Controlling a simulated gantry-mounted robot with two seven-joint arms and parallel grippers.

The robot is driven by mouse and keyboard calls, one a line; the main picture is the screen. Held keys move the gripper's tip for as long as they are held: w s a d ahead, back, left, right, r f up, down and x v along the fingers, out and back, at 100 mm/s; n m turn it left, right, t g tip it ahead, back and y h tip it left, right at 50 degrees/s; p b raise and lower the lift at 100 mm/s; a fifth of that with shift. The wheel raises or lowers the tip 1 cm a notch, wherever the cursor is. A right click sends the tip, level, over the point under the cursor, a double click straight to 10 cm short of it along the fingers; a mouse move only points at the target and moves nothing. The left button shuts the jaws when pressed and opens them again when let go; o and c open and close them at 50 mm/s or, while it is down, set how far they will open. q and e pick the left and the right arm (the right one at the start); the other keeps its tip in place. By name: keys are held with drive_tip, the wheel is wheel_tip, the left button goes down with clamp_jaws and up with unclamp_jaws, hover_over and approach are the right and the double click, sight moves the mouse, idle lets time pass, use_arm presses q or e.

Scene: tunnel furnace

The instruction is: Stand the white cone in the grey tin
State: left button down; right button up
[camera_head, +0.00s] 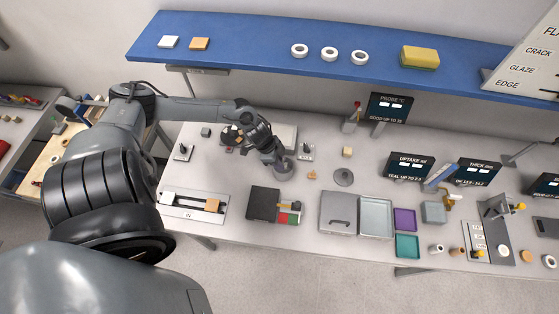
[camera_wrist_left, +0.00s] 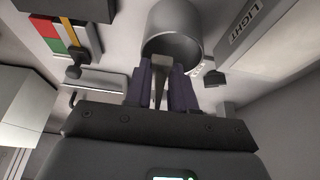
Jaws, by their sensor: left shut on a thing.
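The grey tin (camera_head: 284,175) stands on the bench right below my left gripper (camera_head: 280,160), which partly covers it in the head view. In the left wrist view the tin (camera_wrist_left: 174,22) is at the top, its round mouth towards me. My left gripper (camera_wrist_left: 160,75) is shut on a narrow tapered thing (camera_wrist_left: 159,84), which looks like the white cone in shade, its thin end towards my palm. Its wide end is at the tin's mouth; I cannot tell how deep it is or whether it touches. The cone is hidden in the head view. My right gripper is not in view.
A dark square box (camera_head: 263,203) and coloured blocks lie in front of the tin. A small tan piece (camera_head: 312,175) and a grey disc (camera_head: 343,177) lie to its right. A blue shelf (camera_head: 250,35) runs above the back of the bench.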

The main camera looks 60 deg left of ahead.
use_arm(q)
drive_tip(key=shift+p, duration=0.35)
idle(0.9)
drive_tip(key=shift+f, duration=0.15)
idle(0.5)
drive_tip(key=shift+f+b, duration=0.45)
drive_tip(key=shift+f, duration=0.1)
drive_tip(key=c, duration=0.9)
unclamp_jaws()
drive_tip(key=shift+o, duration=0.2)
drive_tip(key=shift+r, duration=0.2)
drive_tip(key=shift+r+p, duration=0.7)
drive_tip(key=shift+p, duration=0.45)
drive_tip(key=shift+r+p, duration=0.5)
drive_tip(key=shift+p, duration=0.1)
